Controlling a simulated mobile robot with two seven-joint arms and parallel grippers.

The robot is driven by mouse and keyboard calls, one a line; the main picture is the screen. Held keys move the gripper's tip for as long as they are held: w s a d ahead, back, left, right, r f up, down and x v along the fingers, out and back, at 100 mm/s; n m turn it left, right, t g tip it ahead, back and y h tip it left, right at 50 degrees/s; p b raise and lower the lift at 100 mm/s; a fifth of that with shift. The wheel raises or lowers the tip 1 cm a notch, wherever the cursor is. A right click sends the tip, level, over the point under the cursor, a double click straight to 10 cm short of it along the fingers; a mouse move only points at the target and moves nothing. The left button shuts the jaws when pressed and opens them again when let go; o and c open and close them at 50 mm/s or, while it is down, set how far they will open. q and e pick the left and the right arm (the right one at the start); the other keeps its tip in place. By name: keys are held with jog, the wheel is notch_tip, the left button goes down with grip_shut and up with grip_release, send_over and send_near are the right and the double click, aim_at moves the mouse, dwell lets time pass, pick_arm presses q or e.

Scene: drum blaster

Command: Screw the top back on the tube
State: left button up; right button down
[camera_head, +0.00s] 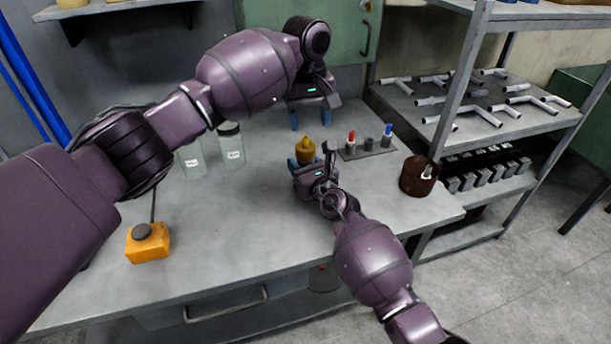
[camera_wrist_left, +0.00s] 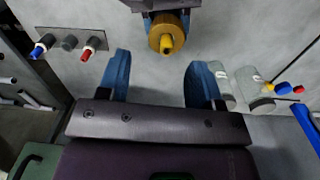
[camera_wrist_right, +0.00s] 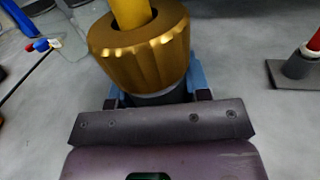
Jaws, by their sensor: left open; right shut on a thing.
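A gold, ridged top (camera_head: 306,152) with a yellow tip sits on a dark tube, mostly hidden below it. My right gripper (camera_head: 307,166) is shut on the tube and holds it upright. In the right wrist view the gold top (camera_wrist_right: 145,50) stands above the blue fingers, with the dark tube (camera_wrist_right: 158,97) between them. I cannot tell how tightly the top sits. My left gripper (camera_head: 311,118) is open and empty, behind the top and above the table. In the left wrist view the gold top (camera_wrist_left: 158,44) shows beyond the left gripper's open fingers (camera_wrist_left: 158,68).
A grey holder (camera_head: 352,155) with red-tipped, blue-tipped and plain grey pieces lies right of the tube. A brown pot (camera_head: 418,177) stands near the table's right edge. Clear jars (camera_head: 232,152) and an orange box (camera_head: 148,246) are at left. The table's front middle is clear.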

aim_at(306, 137)
pick_arm(q)
jog(key=n, duration=0.5)
jog(key=shift+a+r+n, duration=0.1)
jog(key=shift+n, duration=0.2)
jog(key=n, duration=0.4)
jog(key=shift+w+a+r, duration=0.1)
jog(key=n, duration=0.4)
jog(key=shift+a, duration=0.15)
jog(key=n, duration=0.5)
jog(key=shift+f, duration=4)
